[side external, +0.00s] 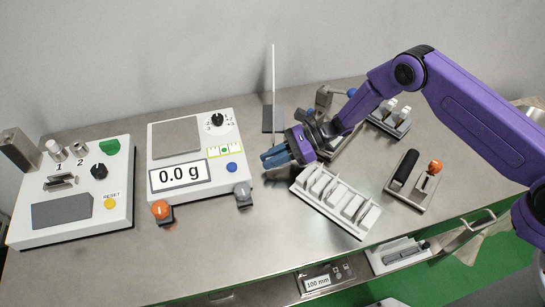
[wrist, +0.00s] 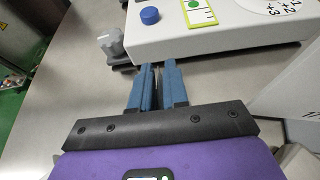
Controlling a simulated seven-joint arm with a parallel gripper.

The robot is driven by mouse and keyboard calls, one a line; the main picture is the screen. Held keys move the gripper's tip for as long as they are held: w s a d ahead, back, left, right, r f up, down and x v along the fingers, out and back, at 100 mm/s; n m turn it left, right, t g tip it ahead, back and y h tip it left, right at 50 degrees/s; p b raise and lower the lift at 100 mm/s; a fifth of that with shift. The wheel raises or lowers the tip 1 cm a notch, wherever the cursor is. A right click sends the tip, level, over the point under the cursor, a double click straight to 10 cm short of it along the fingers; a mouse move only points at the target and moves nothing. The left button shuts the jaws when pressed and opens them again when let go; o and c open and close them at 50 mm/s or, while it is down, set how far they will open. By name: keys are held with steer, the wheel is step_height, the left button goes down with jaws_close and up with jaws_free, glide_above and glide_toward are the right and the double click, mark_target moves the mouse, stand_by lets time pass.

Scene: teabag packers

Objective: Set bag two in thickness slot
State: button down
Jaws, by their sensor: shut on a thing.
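My gripper (side external: 272,158) has blue fingers and hangs above the bench, just right of the white scale and behind the slotted white rack. In the wrist view its fingers (wrist: 157,72) are nearly together, with a thin sliver of a held bag (wrist: 158,84) between them. The fingers hide most of the bag, and its number cannot be read. The white rack (side external: 352,222) holds several thin pale pieces upright in its slots. A white machine (side external: 108,218) at the left has posts marked 1 and 2 and a small metal slot (side external: 60,182). No slot is labelled for thickness.
The scale (side external: 220,183) reads 0.0 g. An orange knob (side external: 160,210) and a grey knob (side external: 243,194) stand before it. A tall thin panel (side external: 273,80) rises behind my gripper. A black-handled device (side external: 405,168) stands at right. The front middle bench is clear.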

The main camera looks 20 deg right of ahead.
steer(key=shift+f, duration=0.15)
steer(key=c, duration=1.1)
jaws_free()
steer(key=shift+d+r, duration=0.2)
steer(key=shift+r, duration=0.05)
steer(key=v, duration=1.1)
steer(key=shift+d+r, duration=0.15)
steer(key=shift+d, duration=0.15)
